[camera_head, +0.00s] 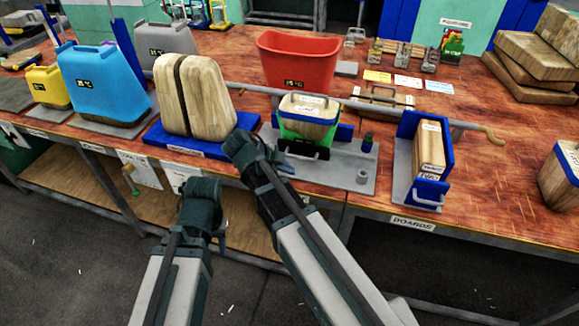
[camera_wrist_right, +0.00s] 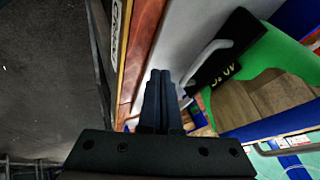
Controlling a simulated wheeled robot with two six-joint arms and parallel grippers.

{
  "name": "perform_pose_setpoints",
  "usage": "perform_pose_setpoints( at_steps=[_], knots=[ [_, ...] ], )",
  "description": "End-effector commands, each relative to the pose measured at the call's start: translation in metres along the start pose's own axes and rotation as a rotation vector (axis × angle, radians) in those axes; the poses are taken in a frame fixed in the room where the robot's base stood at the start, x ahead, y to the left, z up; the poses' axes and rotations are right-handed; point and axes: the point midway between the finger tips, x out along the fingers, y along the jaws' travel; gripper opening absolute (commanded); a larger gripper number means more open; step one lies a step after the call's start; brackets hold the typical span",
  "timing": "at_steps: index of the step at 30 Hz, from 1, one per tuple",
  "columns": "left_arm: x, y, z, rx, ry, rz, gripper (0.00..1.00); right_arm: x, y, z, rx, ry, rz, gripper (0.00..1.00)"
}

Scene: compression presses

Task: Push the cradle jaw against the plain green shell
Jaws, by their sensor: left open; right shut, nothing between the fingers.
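The green shell (camera_head: 294,128) stands on a grey base plate (camera_head: 345,177) at the table's front, with a wooden block (camera_head: 309,108) in it. It also shows in the right wrist view (camera_wrist_right: 268,52). A black jaw with pale lettering (camera_wrist_right: 228,62) and a grey handle (camera_wrist_right: 203,62) stands at the shell's near side, also seen in the head view (camera_head: 318,153). I cannot tell whether they touch. My right gripper (camera_head: 285,172) is shut and empty, its fingers (camera_wrist_right: 161,92) just short of the handle. My left gripper (camera_head: 221,222) is open and empty in front of the table edge.
A blue tray with two tall wooden halves (camera_head: 199,100) stands left of the shell. A red bin (camera_head: 298,62) is behind it. A blue-ended press with a board (camera_head: 430,148) stands to the right.

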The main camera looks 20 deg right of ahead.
Motion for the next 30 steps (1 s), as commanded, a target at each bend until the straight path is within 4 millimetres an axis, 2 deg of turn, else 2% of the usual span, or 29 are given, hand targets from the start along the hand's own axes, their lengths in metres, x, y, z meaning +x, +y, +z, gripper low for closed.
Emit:
perform_pose_setpoints(
  at_steps=[1,9,13,26,30],
  knots=[
    [-0.011,-0.001,0.001,0.000,0.000,0.000,0.44,-0.011,-0.002,-0.002,-0.002,-0.001,-0.001,0.00],
    [-0.047,-0.005,0.003,-0.001,0.000,0.000,0.44,-0.059,-0.003,-0.003,-0.003,-0.002,-0.002,0.00],
    [-0.057,-0.006,0.004,-0.001,0.000,0.000,0.44,-0.074,-0.002,-0.001,-0.002,-0.001,-0.001,0.00],
    [-0.058,-0.006,0.004,-0.001,0.000,0.000,0.44,-0.076,0.001,0.000,-0.011,-0.002,0.003,0.00],
    [-0.058,-0.006,0.004,-0.001,0.000,0.000,0.44,-0.070,0.009,-0.006,-0.144,-0.032,0.038,0.00]
  ],
)
